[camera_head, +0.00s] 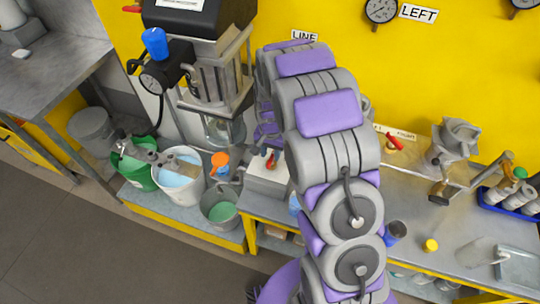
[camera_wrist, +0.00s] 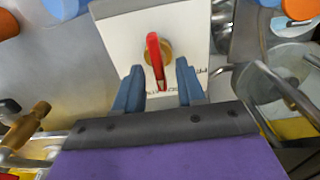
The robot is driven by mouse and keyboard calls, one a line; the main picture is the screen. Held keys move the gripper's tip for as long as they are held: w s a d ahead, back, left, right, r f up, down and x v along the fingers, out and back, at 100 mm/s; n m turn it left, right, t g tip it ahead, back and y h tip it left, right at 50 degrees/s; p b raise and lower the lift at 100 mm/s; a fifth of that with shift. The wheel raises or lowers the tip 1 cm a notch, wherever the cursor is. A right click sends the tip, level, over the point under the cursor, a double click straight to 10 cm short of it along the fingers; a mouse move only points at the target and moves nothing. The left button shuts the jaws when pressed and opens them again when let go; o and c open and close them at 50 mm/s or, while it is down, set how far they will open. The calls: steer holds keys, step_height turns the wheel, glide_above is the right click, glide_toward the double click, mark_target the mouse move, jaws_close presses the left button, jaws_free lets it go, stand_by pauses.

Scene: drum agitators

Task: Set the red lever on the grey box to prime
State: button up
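The grey box (camera_head: 266,180) stands on the bench left of my arm in the head view, partly hidden behind the arm. Its pale top face (camera_wrist: 188,25) fills the upper middle of the wrist view. The red lever (camera_wrist: 156,60) sits on a brass-coloured hub and points down in the picture, towards my gripper. It also shows small in the head view (camera_head: 270,161). My gripper (camera_wrist: 158,88) is open, with its two blue-grey fingers on either side of the lever's lower end. I cannot tell whether they touch it. Black lettering on the box is partly covered by the fingers.
Buckets, including a white one (camera_head: 180,180) and a grey one (camera_head: 220,205), stand left of the box. The yellow wall (camera_head: 440,75) is behind.

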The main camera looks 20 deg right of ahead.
steer(key=shift+d+f, duration=0.3)
steer(key=shift+f, duration=0.45)
steer(key=shift+a, duration=0.1)
steer(key=shift+a, duration=0.15)
steer(key=shift+c, duration=0.3)
steer(key=shift+a, duration=0.1)
steer(key=shift+c, duration=1.4)
jaws_close()
